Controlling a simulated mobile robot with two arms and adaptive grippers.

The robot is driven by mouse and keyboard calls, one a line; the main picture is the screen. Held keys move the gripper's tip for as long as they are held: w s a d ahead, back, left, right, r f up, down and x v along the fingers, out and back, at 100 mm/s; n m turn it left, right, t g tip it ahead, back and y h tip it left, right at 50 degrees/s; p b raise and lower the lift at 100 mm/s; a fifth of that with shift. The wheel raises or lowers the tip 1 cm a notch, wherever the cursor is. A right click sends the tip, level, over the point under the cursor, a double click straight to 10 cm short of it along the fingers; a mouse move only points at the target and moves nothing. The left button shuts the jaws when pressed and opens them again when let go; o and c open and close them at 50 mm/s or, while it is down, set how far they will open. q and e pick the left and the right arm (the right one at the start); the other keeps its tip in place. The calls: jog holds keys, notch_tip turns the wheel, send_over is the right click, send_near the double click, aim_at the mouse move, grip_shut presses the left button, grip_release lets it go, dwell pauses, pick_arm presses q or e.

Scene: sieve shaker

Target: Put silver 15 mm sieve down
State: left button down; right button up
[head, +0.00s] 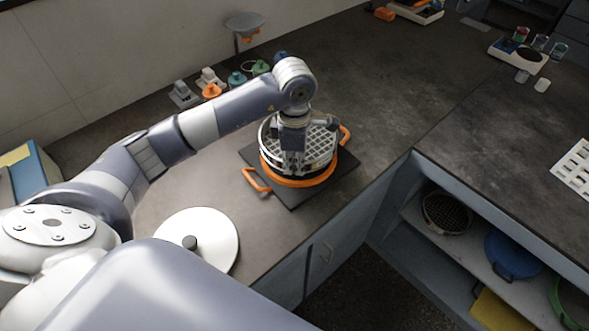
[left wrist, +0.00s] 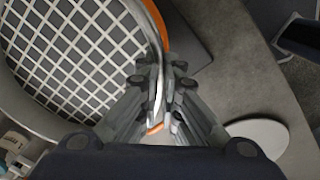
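The silver sieve (head: 318,135), with a wide square mesh, sits level on top of an orange-handled ring (head: 318,180) on a dark square base (head: 292,200). Its mesh (left wrist: 75,50) and curved rim fill the upper left of the left wrist view. My left gripper (head: 293,168) points down at the sieve's near side. In the left wrist view its fingers (left wrist: 162,95) stand close on both sides of the rim, shut on it. The gripper hides part of the rim and mesh in the head view. My right gripper is not in view.
A white round lid with a dark knob (head: 215,235) lies on the counter, front left of the base. Small coloured items (head: 237,80) line the wall. The open shelf at right holds a dark-mesh sieve (head: 447,213) and a blue pan (head: 512,255). Counter right of the base is clear.

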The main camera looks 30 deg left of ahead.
aim_at(294, 172)
pick_arm(q)
notch_tip(294, 172, down, 3)
jog(key=shift+s+r+p, duration=0.1)
jog(key=shift+r+p, duration=0.05)
jog(key=shift+p, duration=0.4)
jog(key=shift+f, duration=0.35)
jog(key=shift+f, duration=0.1)
jog(key=c, duration=2.2)
grip_release()
jog(key=o, duration=0.4)
